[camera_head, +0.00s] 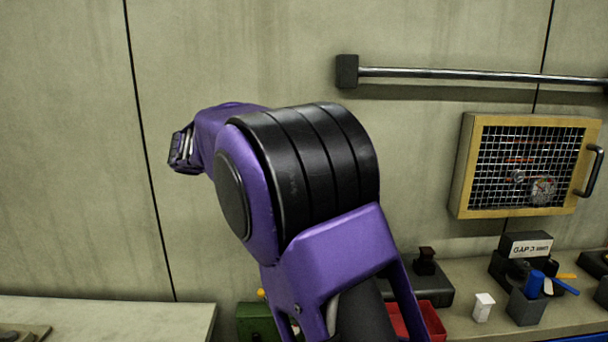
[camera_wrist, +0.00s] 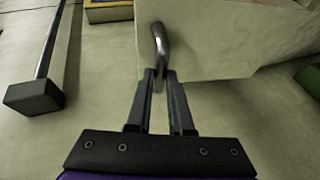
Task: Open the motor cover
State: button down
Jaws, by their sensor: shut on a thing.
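In the wrist view my gripper (camera_wrist: 159,74) is shut on a curved metal handle (camera_wrist: 160,38), which passes between the two fingertips. The handle stands in front of a pale, box-like panel (camera_wrist: 225,45) that fills the upper right. This panel may be the motor cover, but no label shows to confirm it. No open gap along its edges can be made out. In the head view my purple and black arm blocks the middle, and the gripper, the held handle and the pale panel cannot be made out there.
A yellow-framed mesh cabinet (camera_head: 466,165) with its own dark handle (camera_head: 592,172) is on the wall at right, under a metal rail (camera_head: 450,74). A bench (camera_head: 455,325) below carries a red bin (camera_head: 432,322), a cup of tools (camera_head: 526,306) and a green box (camera_head: 256,322) nearby.

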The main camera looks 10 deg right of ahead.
jog(key=c, duration=0.8)
grip_release()
jog(key=shift+a, duration=0.1)
jog(key=v, duration=1.7)
jog(key=shift+p, duration=0.45)
jog(key=shift+a+r, duration=0.1)
jog(key=shift+r, duration=0.05)
